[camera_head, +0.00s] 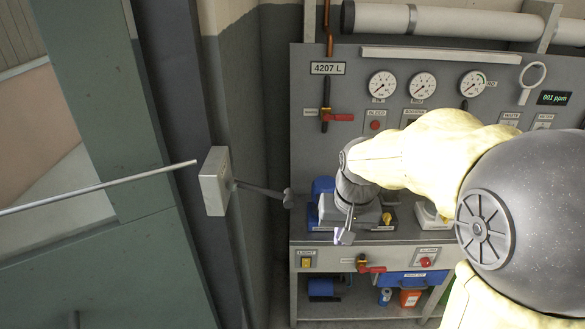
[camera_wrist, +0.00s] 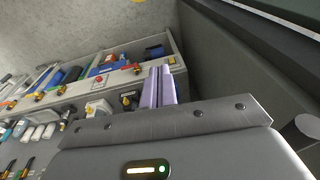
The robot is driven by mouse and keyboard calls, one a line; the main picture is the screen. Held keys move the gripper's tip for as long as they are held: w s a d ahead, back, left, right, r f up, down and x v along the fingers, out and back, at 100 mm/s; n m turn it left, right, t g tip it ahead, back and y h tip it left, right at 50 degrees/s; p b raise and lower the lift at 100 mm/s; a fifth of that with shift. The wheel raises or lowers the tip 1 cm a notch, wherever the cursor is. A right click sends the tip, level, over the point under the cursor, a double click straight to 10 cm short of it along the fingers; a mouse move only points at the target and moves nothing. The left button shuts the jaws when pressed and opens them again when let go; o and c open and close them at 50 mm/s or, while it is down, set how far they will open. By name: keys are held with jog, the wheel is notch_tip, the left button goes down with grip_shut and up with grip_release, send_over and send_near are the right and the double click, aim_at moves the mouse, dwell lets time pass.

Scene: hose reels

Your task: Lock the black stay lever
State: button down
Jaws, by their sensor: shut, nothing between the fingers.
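My gripper (camera_head: 345,236) hangs in front of the workbench in the head view, below its grey wrist. In the wrist view the two pale purple fingers (camera_wrist: 159,88) are close together and hold nothing. A dark grey bar (camera_head: 262,190) reaches from a wall box to a knob left of my gripper. I cannot tell which of these is the stay lever. My wrist and arm hide part of the bench.
The wall box (camera_head: 214,181) with a long pale rod (camera_head: 95,188) stands at left. The panel carries several gauges (camera_head: 422,86). The bench front (camera_head: 335,258) has a red-handled valve (camera_head: 371,269). A blue item (camera_head: 322,187) sits behind my wrist. Open floor lies left of the bench.

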jog(key=w+a+r+p, duration=0.2)
jog(key=r, duration=0.5)
jog(key=w+a+r+p, duration=0.1)
jog(key=w+a+r, duration=0.1)
jog(key=r, duration=0.4)
notch_tip(320, 180, up, 12)
jog(key=g+y+p, duration=0.1)
jog(key=g+p, duration=0.1)
jog(key=p, duration=0.1)
send_over(289, 194)
jog(key=d, duration=0.3)
jog(key=shift+a+f, duration=0.1)
jog(key=f, duration=0.4)
jog(key=a+f+p, duration=0.1)
jog(key=f, duration=0.4)
jog(key=a+f+p, duration=0.1)
jog(key=f, duration=0.4)
jog(key=shift+a, duration=0.15)
